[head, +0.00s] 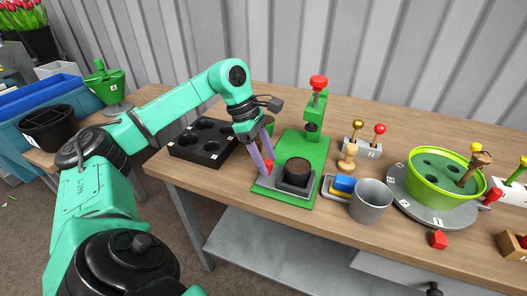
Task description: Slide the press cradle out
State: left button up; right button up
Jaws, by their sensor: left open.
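The press (314,118) is green with a red knob on its upright arm and a green base plate. The press cradle (281,191), a grey plate with a black block, sits at the front of the green base. The block holds a dark, round, soil-like plug (297,169). My left gripper (265,168) points down at the cradle's left side, its purple fingers open beside a small red part there. I cannot tell whether the fingers touch it, as they partly cover it. My right gripper is not in view.
A black tray with round holes (190,154) lies left of the press. A grey cup (371,203) and a blue and yellow block stand close on the right. Further right is a green tub (443,172) on a grey disc. The table's front edge is near the cradle.

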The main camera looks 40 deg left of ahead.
pick_arm(q)
jog(key=p+v, duration=0.4)
jog(key=v, duration=1)
jog(key=shift+r, duration=0.25)
jog(key=shift+s, duration=0.1)
